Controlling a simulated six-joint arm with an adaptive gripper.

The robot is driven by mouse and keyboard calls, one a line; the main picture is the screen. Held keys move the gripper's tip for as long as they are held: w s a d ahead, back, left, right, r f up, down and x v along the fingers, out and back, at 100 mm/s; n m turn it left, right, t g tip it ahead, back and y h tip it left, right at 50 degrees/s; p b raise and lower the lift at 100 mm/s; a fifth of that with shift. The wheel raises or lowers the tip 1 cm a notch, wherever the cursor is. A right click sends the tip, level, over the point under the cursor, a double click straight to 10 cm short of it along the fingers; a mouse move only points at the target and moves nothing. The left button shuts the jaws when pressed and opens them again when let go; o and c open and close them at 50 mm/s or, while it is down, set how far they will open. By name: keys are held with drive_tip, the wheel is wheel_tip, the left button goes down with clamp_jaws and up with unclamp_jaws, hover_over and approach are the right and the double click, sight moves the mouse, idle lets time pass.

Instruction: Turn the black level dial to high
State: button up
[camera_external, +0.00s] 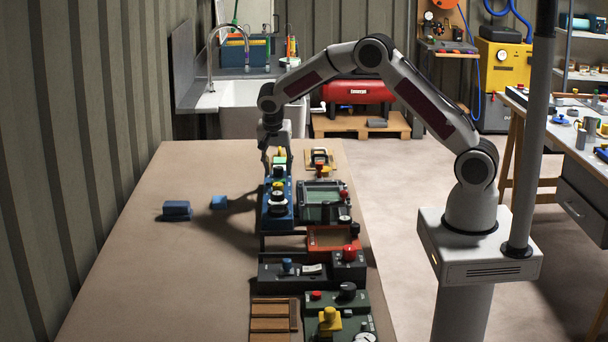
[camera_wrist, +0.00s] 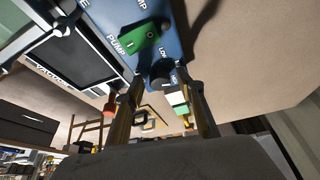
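The blue panel (camera_wrist: 112,22) carries PUMP lettering and a green switch (camera_wrist: 138,36). A black dial (camera_wrist: 161,72) sits near the panel's end, beside a label that reads LOW; its pointer is too small to read. My gripper (camera_wrist: 162,88) is open, its two fingers apart, with the dial showing in the gap near the fingertips. I cannot tell whether either finger touches it. In the external view my gripper (camera_external: 278,166) points down at the far end of the blue panel (camera_external: 274,216), and the dial cannot be picked out clearly there.
A grey-green screen unit (camera_external: 321,196) stands close to the panel's right. Dark control boxes (camera_external: 268,270) and a green box (camera_external: 318,301) stand nearer the camera. Two blue blocks (camera_external: 177,209) (camera_external: 218,202) lie on the left. The table's left side is mostly clear.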

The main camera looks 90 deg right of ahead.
drive_tip(key=shift+n, duration=0.3)
drive_tip(key=shift+s+n+t, duration=0.15)
drive_tip(key=shift+n+t, duration=0.55)
drive_tip(key=shift+n, duration=0.8)
drive_tip(key=shift+n+t+y, duration=0.3)
drive_tip(key=shift+n+t, duration=0.3)
drive_tip(key=shift+n, duration=1.3)
drive_tip(key=shift+s+d+n+t+y, duration=0.1)
drive_tip(key=shift+n+t+y, duration=0.2)
drive_tip(key=shift+n, duration=0.75)
drive_tip(key=shift+s+n+t+y, duration=0.15)
drive_tip(key=shift+n+t, duration=0.25)
drive_tip(key=shift+n, duration=0.65)
drive_tip(key=shift+d+n+t+y, duration=0.1)
drive_tip(key=shift+n+t+y, duration=0.35)
drive_tip(key=shift+n, duration=1.35)
drive_tip(key=v, duration=0.7)
drive_tip(key=s+a+r+g, duration=0.1)
drive_tip(key=s+a+r, duration=0.2)
drive_tip(key=s+a, duration=0.5)
drive_tip(key=s+a+r+g+y, duration=0.1)
drive_tip(key=s+a+r, duration=0.2)
drive_tip(key=s+a, duration=0.5)
drive_tip(key=shift+s+a+r+y, duration=0.15)
drive_tip(key=shift+a+r+y, duration=0.15)
drive_tip(key=shift+a, duration=1.85)
